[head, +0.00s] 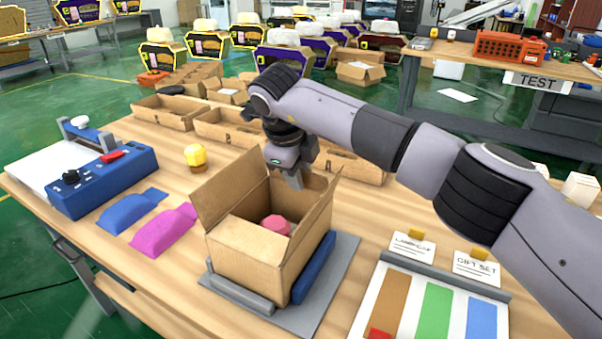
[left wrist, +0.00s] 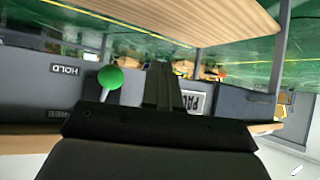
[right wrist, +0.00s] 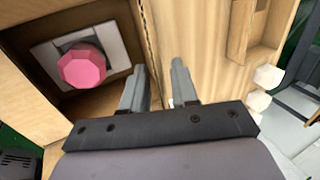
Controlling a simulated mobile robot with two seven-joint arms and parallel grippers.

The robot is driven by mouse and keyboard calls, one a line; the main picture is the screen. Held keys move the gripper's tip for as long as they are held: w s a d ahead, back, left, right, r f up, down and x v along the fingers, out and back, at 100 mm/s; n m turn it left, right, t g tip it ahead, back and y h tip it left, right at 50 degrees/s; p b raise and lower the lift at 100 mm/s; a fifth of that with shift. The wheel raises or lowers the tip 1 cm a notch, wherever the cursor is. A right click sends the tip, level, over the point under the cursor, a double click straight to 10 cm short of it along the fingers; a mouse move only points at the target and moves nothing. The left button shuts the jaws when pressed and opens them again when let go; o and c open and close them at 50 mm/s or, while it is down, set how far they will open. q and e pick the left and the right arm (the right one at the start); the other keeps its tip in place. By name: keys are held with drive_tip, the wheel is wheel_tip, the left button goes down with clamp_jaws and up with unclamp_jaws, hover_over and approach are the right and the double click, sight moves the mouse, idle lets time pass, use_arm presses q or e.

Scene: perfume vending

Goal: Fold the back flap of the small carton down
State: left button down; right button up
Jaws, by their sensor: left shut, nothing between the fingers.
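The small carton (head: 245,250) stands open on a grey plate (head: 330,290). A tall flap stands up at its left, and cardboard also stands up at its back right. A pink faceted object (head: 276,225) sits inside; it also shows in a white insert in the right wrist view (right wrist: 82,68). My right gripper (head: 293,182) points down at the carton's back edge. Its two fingers are apart in the right wrist view (right wrist: 158,85), with a cardboard edge close by the left finger. My left gripper (left wrist: 164,80) is shut and empty, away from the carton.
A blue control box (head: 105,180), blue and magenta pieces (head: 165,230) and a yellow-topped item (head: 195,157) stand left of the carton. Open trays (head: 225,127) line the back. A colour-striped board (head: 420,305) lies at right. A green knob (left wrist: 110,77) is near my left gripper.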

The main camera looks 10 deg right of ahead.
drive_tip(key=shift+w+d+f, duration=0.1)
drive_tip(key=shift+f, duration=0.4)
clamp_jaws()
drive_tip(key=shift+s+a+f+t+h+b, duration=0.2)
drive_tip(key=shift+t+h+b, duration=0.6)
drive_tip(key=shift+b, duration=1.15)
drive_tip(key=shift+s+a+f+t+h+b, duration=0.2)
drive_tip(key=shift+t+h+b, duration=0.25)
drive_tip(key=shift+t+b, duration=1.15)
drive_tip(key=shift+s+a+f+t+h+b, duration=0.1)
drive_tip(key=shift+s+f+t+h+b, duration=0.35)
drive_tip(key=shift+b, duration=1.9)
drive_tip(key=shift+w+r+h, duration=0.15)
drive_tip(key=shift+r+h, duration=0.05)
drive_tip(key=shift+h, duration=0.1)
unclamp_jaws()
